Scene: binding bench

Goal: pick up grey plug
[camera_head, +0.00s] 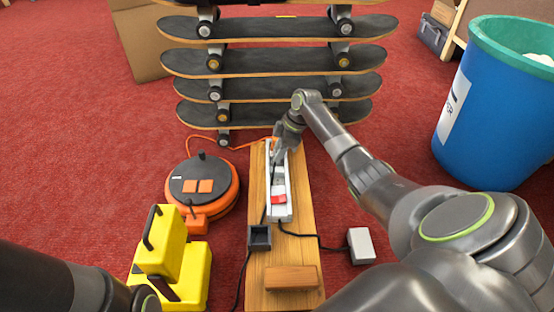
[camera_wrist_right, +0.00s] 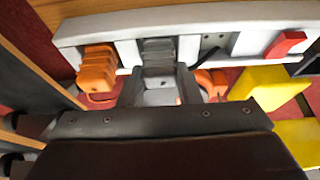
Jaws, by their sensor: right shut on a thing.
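The grey plug (camera_wrist_right: 158,50) sits at the white power strip (camera_wrist_right: 225,38) in the right wrist view, between the fingers of my right gripper (camera_wrist_right: 160,90). The gripper is shut on it. In the head view my right gripper (camera_head: 280,150) is over the far end of the power strip (camera_head: 280,208) and hides the grey plug. An orange plug (camera_wrist_right: 98,68) is in the strip beside the grey one. A red switch (camera_wrist_right: 286,43) is at the strip's other end. My left gripper is not in view; only part of my left arm shows at bottom left.
The strip lies on a wooden plank (camera_head: 303,230) with a small dark box (camera_head: 260,240) and a wooden block (camera_head: 291,279). An orange cable reel (camera_head: 235,190) and yellow case (camera_head: 198,265) stand left. Skateboards (camera_head: 275,60) are stacked behind; a blue bin (camera_head: 495,120) stands right.

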